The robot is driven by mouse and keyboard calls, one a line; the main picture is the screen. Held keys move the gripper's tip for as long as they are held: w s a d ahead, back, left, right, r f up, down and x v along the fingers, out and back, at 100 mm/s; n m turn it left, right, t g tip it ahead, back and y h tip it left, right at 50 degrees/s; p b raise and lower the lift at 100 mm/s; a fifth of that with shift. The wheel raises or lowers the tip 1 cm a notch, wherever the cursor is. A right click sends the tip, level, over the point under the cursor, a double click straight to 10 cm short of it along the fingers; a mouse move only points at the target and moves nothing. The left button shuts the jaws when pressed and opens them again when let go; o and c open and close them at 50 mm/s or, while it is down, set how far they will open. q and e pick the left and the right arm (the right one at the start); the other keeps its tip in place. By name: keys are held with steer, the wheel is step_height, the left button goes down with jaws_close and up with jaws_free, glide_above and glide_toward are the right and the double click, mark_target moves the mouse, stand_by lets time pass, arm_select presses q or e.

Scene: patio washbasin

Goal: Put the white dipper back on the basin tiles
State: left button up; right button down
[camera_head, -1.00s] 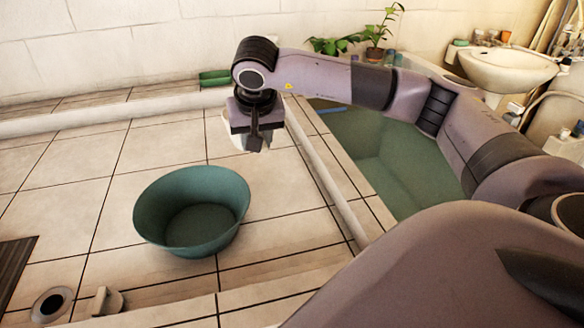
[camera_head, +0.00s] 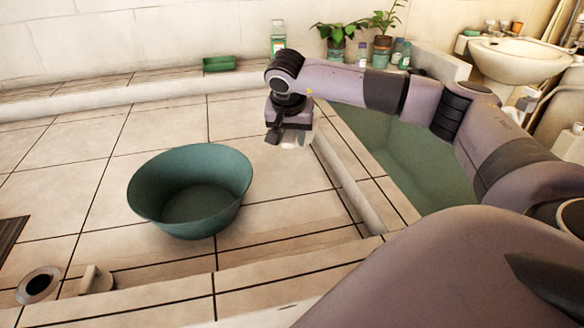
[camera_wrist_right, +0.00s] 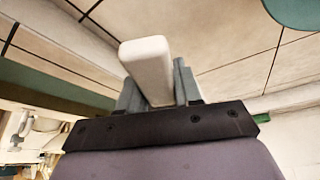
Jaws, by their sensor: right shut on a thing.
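My right gripper (camera_head: 287,136) is shut on the white dipper (camera_head: 302,138). In the head view the dipper is mostly hidden behind the gripper. In the right wrist view a white block-shaped part of the dipper (camera_wrist_right: 150,65) stands between the two grey fingers (camera_wrist_right: 157,90). The gripper holds it above the pale basin tiles (camera_head: 80,175), near the raised tiled edge on their right side. I cannot tell how far the dipper is above the tiles. My left gripper is not in view.
A green bowl (camera_head: 190,188) stands on the tiles left of the gripper. A green dish (camera_head: 219,63) and a bottle (camera_head: 278,40) are at the back ledge. A green-lined tub (camera_head: 405,155) lies right of the tiled edge (camera_head: 345,170). Tiles behind the bowl are clear.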

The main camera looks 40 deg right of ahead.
mark_target(288, 139)
step_height(288, 139, down, 9)
steer(key=shift+r+b, duration=0.2)
steer(key=shift+b, duration=0.1)
steer(key=shift+f, duration=0.15)
steer(key=c, duration=0.8)
jaws_free()
steer(key=shift+r, duration=0.4)
steer(key=p+v, duration=0.1)
steer(key=v, duration=0.9)
steer(key=shift+s+a+r, duration=0.1)
steer(key=shift+a+r, duration=0.05)
steer(key=shift+r, duration=0.15)
steer(key=shift+s+a+r, duration=0.15)
steer(key=shift+a+r, duration=0.05)
steer(key=shift+r, duration=0.25)
